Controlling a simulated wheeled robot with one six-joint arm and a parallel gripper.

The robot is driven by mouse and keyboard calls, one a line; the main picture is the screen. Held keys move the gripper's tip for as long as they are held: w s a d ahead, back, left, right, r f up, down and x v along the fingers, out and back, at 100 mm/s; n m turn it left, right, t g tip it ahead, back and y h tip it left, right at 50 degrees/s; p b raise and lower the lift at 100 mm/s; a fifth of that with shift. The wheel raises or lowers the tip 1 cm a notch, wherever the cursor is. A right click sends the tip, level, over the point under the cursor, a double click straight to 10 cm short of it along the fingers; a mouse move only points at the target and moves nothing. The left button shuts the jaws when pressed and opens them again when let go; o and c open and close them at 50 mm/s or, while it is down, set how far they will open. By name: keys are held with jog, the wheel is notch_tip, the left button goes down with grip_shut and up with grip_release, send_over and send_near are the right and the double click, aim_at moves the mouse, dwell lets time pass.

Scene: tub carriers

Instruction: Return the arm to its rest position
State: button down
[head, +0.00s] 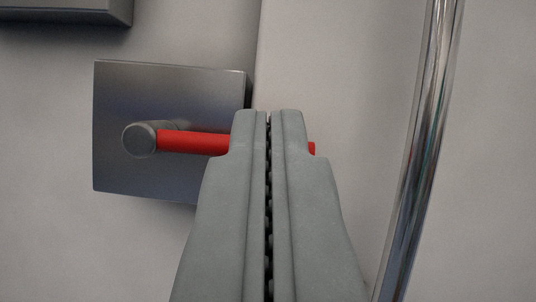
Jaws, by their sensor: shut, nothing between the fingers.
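My gripper (268,114) is in the middle of the head view, pointing up the picture. Its two grey fingers lie together with only a thin dark seam between them, and nothing shows between them. Behind the fingers is a lever with a red grip (192,142) and a round grey end (140,139), in front of a square grey metal plate (120,95). The fingers hide the middle of the red grip; a short red piece shows again to their right. I cannot tell whether the fingers touch the grip.
A curved chrome rail (424,130) runs from top to bottom at the right. A dark grey box-like part (65,10) sits at the top left. Pale wall-like surface (330,50) lies behind, bare between the gripper and the rail.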

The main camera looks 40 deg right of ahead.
jog(key=s+a+r+n+t+y, duration=0.1)
jog(key=s+a+r+n+y, duration=0.15)
jog(key=s+r+y, duration=0.4)
jog(key=s+a+r+n+y, duration=0.1)
jog(key=s+a+r+y, duration=0.2)
jog(key=s, duration=0.7)
jog(key=s+f+g+y, duration=0.1)
jog(key=s+g, duration=0.1)
jog(key=s, duration=0.9)
jog(key=s+f+n+g+y, duration=0.1)
jog(key=s+f+g+y, duration=0.1)
jog(key=s, duration=1)
jog(key=shift+a, duration=0.4)
jog(key=shift+f+n, duration=0.1)
jog(key=shift+n, duration=0.15)
